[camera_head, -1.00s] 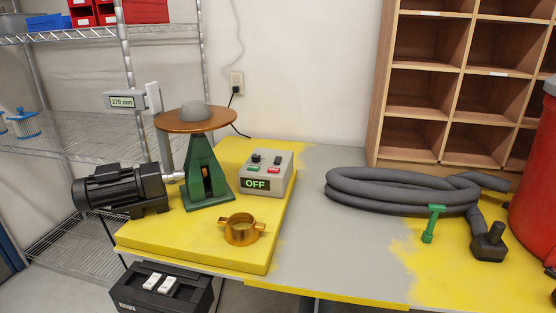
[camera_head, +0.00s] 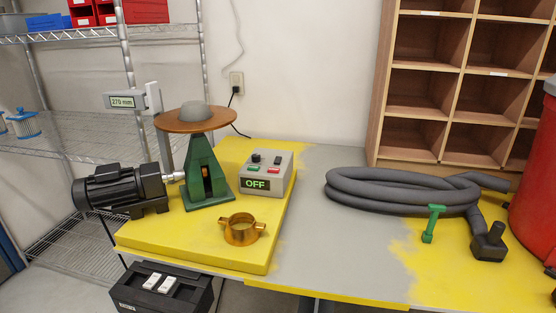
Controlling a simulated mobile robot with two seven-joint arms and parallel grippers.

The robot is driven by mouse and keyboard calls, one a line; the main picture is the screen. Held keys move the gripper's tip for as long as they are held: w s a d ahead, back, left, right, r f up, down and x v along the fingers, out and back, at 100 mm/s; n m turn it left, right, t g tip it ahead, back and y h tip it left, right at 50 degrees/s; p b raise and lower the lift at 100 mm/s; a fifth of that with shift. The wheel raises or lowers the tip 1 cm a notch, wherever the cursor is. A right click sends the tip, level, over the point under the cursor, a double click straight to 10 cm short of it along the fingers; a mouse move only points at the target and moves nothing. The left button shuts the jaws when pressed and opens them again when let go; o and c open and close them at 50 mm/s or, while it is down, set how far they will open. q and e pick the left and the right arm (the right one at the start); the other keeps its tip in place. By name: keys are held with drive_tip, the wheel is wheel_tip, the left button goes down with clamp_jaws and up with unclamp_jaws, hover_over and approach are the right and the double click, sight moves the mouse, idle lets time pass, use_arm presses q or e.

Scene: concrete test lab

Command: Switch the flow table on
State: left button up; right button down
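The flow table (camera_head: 207,172) stands on a yellow slab at the left, with a green pedestal and a round brown top (camera_head: 196,120). A grey mound sits on the middle of the top. A grey control box (camera_head: 266,173) is to its right, its display reading OFF, with a green button (camera_head: 253,168), a red button (camera_head: 273,171) and dark knobs on top. A black motor (camera_head: 122,189) joins the pedestal from the left. A brass ring mould with two handles (camera_head: 241,229) lies in front. Neither of my grippers is in view.
A coiled grey hose (camera_head: 400,190), a small green piece (camera_head: 433,223) and a red drum (camera_head: 536,175) occupy the table's right. The grey tabletop (camera_head: 335,255) in the middle is clear.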

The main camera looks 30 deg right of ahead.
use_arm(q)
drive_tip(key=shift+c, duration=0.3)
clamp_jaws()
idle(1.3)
